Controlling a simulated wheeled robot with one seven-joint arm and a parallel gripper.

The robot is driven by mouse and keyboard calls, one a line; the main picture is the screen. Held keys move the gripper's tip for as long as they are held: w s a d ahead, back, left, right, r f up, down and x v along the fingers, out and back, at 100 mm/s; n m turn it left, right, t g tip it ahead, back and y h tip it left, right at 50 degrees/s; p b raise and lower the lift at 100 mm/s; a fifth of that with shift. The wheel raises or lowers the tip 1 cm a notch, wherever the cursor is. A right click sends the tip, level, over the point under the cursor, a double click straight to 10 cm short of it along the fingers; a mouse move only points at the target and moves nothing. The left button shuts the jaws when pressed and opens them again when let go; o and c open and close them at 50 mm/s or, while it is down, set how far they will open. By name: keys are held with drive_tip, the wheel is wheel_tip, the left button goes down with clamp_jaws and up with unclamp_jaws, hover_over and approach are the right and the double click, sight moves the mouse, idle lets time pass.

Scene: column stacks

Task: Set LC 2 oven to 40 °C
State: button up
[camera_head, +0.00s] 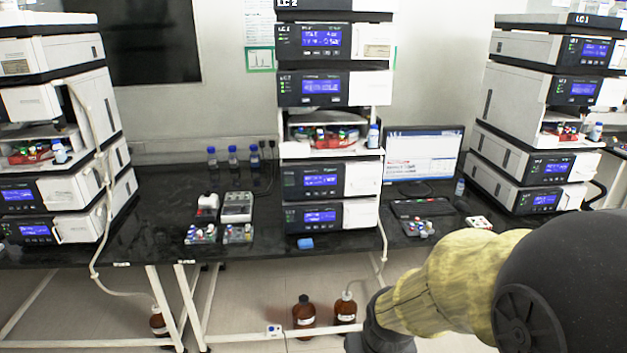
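The LC 2 stack stands in the middle of the bench, with an "LC 2" label (289,4) at its top. It has several modules with blue displays. The upper display module (321,40) has a row of small buttons under its screen. Below it is a second display module (321,86), then an open bay (325,133) with vials, then two lower display modules (320,181) (320,216). The readings are too small to read, and I cannot tell which module is the oven. My arm reaches in from the lower right; my gripper is not in view.
Similar stacks stand at the left (60,140) and right, labelled LC 1 (579,19). A monitor (423,154) and keyboard (417,208) sit right of LC 2. Brown bottles (304,311) stand on the floor.

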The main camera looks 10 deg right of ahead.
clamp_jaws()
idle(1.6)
